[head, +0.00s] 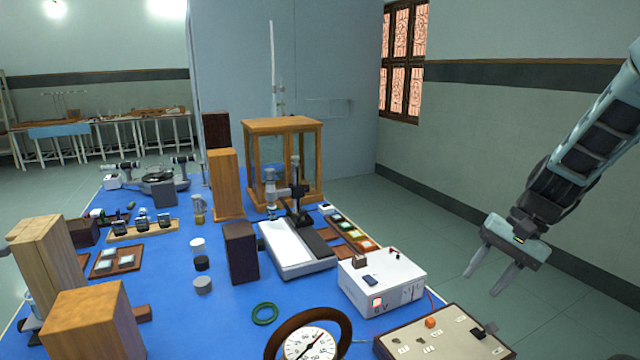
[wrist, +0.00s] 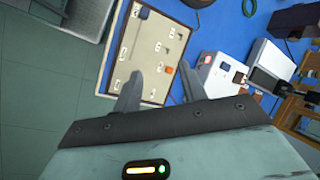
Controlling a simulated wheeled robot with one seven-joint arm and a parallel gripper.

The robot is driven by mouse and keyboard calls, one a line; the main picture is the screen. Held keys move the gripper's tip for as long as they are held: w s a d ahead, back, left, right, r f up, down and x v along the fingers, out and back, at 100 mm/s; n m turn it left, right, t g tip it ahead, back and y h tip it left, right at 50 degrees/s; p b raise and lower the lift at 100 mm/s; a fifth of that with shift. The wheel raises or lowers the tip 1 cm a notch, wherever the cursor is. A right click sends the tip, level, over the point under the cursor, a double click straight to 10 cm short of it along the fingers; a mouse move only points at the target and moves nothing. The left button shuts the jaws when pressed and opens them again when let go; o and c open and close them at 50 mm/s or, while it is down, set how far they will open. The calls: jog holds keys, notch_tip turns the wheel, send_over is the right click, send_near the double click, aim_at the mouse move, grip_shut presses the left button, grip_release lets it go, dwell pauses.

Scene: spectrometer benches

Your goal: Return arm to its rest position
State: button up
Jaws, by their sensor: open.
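My gripper (head: 492,277) hangs at the right in the head view, off the right side of the blue table (head: 216,330). Its two fingers are apart, point down and hold nothing. In the wrist view the two fingers (wrist: 159,88) also stand apart with nothing between them. Beyond them lies the board with switches (wrist: 150,50). My arm reaches in from the upper right edge of the head view, bent down at the wrist.
A white power box (head: 382,280) and the switch board (head: 440,338) stand on the table near my gripper. A round dial gauge (head: 310,343) is at the front. A glass-sided wooden case (head: 283,160) stands farther back. The floor (head: 560,310) at right is clear.

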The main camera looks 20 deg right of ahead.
jog(key=s+a+r+n+g+h, duration=0.1)
jog(key=a+n, duration=0.4)
jog(key=a, duration=0.6)
jog(key=s+a+r+n+g+h, duration=0.15)
jog(key=a+n, duration=0.25)
jog(key=a, duration=0.7)
jog(key=s+a+n+t+h, duration=0.1)
jog(key=s+a+n+h, duration=0.1)
jog(key=s+a+n, duration=0.6)
jog(key=s+a, duration=0.3)
jog(key=shift+s+a+r+n, duration=0.15)
jog(key=shift+s+a+n, duration=0.15)
jog(key=shift+s+a, duration=0.05)
